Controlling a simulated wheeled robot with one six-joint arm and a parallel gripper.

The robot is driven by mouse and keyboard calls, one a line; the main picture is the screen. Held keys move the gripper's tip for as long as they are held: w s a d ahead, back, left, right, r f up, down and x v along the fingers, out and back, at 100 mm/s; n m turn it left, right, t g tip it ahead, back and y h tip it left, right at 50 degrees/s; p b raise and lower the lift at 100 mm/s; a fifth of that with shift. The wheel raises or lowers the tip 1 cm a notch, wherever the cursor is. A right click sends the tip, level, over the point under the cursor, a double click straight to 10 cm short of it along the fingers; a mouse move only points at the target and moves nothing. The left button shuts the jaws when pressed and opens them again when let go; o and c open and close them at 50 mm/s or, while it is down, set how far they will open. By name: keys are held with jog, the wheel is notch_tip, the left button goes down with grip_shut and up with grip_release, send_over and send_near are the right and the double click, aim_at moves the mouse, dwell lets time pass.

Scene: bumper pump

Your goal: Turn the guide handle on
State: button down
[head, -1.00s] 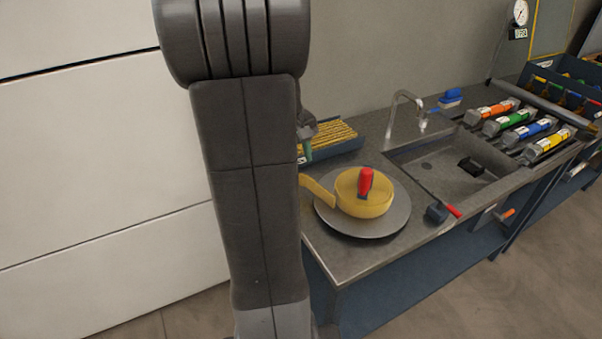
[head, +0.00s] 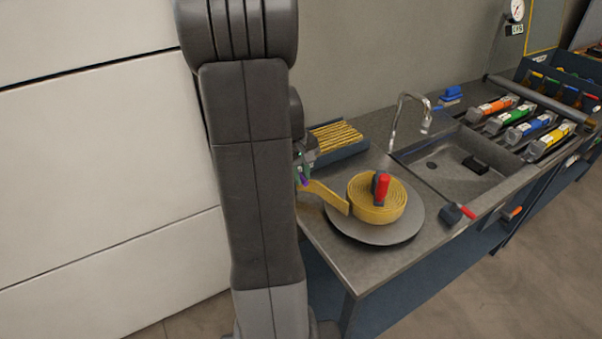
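A red handle (head: 382,186) stands on top of a coiled yellow band (head: 377,203), which rests on a round grey plate (head: 416,226) on the bench. The band's loose end (head: 325,196) reaches left toward my arm. A second red grip (head: 467,212) with a dark blue block (head: 452,216) is at the bench's front edge by the sink. I cannot tell which of these is the guide handle. My gripper (head: 302,172) is left of the coil, mostly hidden behind my arm; its fingers are not clear, and I cannot see whether it touches the band.
A blue tray of yellow rods (head: 345,154) lies behind the coil. A sink (head: 438,179) with a tall tap (head: 402,112) is to the right. Several coloured cartridges (head: 517,110) lie beyond it. A pale panelled wall (head: 105,150) stands on the left.

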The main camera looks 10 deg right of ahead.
jog(key=shift+d+n, duration=0.15)
jog(key=shift+n, duration=0.15)
jog(key=w+d+n+y, duration=0.1)
jog(key=w+n, duration=0.2)
jog(key=n, duration=0.5)
jog(key=w+d+n+t+y, duration=0.1)
jog(key=w+n, duration=0.3)
jog(key=n, duration=0.5)
jog(key=shift+d+y, duration=0.4)
jog(key=shift+d, duration=0.35)
jog(key=shift+w+n, duration=0.1)
jog(key=shift+n, duration=0.2)
jog(key=c, duration=1.4)
grip_release()
